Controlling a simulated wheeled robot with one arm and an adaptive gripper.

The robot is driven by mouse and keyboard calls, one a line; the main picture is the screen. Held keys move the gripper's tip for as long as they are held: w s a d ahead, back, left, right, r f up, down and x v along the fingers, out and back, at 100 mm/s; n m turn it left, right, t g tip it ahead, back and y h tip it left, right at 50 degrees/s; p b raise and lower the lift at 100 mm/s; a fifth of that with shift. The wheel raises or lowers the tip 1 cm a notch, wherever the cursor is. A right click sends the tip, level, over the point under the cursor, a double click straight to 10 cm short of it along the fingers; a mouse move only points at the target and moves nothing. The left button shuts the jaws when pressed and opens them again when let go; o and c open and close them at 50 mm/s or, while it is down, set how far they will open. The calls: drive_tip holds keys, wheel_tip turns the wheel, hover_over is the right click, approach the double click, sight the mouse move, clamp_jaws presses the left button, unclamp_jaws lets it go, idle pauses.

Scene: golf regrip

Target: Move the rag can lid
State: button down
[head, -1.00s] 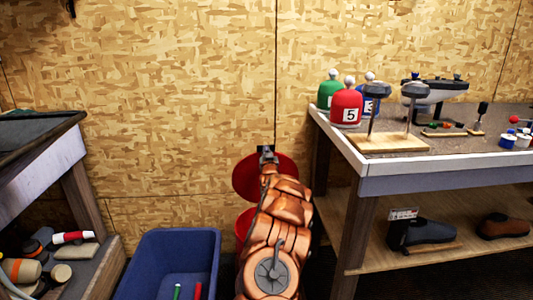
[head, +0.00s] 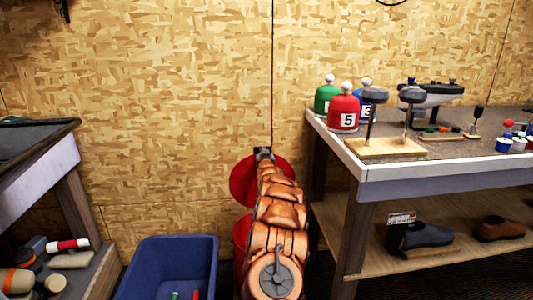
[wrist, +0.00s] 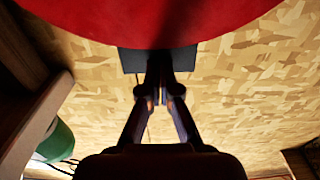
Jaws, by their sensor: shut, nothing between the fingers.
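The rag can lid is a red disc (head: 243,182) standing tilted up against the wall side, above the red rag can (head: 240,230). My arm covers much of both. In the wrist view the red lid (wrist: 150,18) fills the top of the picture, close to my gripper. My gripper (wrist: 160,68) is shut and empty, its fingertips at a dark rectangular plate (wrist: 130,60) by the lid's edge. I cannot tell whether they touch it. In the head view the fingers are hard to make out beside the lid's upper edge.
A blue bin (head: 170,260) stands left of the can. A workbench (head: 400,178) with a lower shelf stands close on the right, and another bench (head: 40,160) is at the left. The wood-panel wall (head: 180,80) is behind the can.

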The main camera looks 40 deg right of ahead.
drive_tip(key=v, duration=1.4)
idle(0.6)
drive_tip(key=shift+f, duration=0.1)
